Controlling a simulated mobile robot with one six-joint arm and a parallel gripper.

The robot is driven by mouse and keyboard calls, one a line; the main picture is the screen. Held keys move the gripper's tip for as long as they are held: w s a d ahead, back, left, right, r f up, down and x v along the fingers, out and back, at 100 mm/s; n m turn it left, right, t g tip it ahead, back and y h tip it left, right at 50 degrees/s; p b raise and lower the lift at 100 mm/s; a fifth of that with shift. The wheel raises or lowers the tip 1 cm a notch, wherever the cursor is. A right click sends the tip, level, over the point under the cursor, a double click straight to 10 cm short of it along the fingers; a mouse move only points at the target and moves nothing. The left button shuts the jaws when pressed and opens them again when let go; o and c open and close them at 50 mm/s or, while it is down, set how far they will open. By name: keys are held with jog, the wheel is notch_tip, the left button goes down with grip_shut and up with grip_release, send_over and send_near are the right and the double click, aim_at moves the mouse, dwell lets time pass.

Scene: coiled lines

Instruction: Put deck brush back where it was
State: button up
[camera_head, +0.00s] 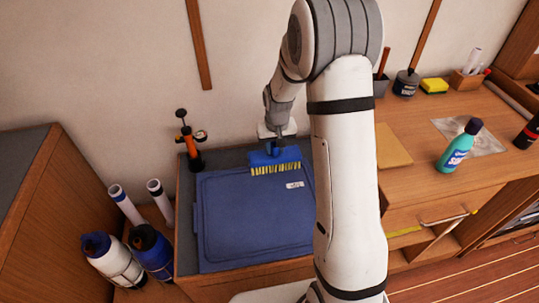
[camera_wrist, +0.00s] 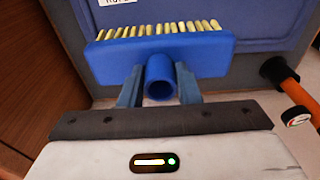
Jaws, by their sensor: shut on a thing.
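The deck brush (camera_head: 274,158) has a blue head with a row of pale yellow bristles. In the wrist view the brush head (camera_wrist: 160,58) spans the upper middle, with its short hollow blue socket facing me. My gripper (camera_head: 277,133) is shut on the brush; in the wrist view its two fingers (camera_wrist: 160,88) stand on either side of the socket. The brush is at the back edge of a blue lidded box (camera_head: 255,225), bristles toward the lid. I cannot tell whether it touches the lid. Part of the box is hidden behind my arm.
An orange and black pump (camera_head: 191,145) stands just left of the brush, also at right in the wrist view (camera_wrist: 290,88). Bottles (camera_head: 150,250) and rolled tubes (camera_head: 125,203) stand lower left. A teal bottle (camera_head: 459,146) stands on the right counter. The lid's front is clear.

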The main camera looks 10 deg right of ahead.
jog(key=w+r, duration=0.2)
jog(key=w, duration=1.1)
notch_tip(320, 180, down, 10)
jog(key=shift+s+r, duration=0.2)
jog(key=shift+f, duration=0.2)
jog(key=o, duration=1)
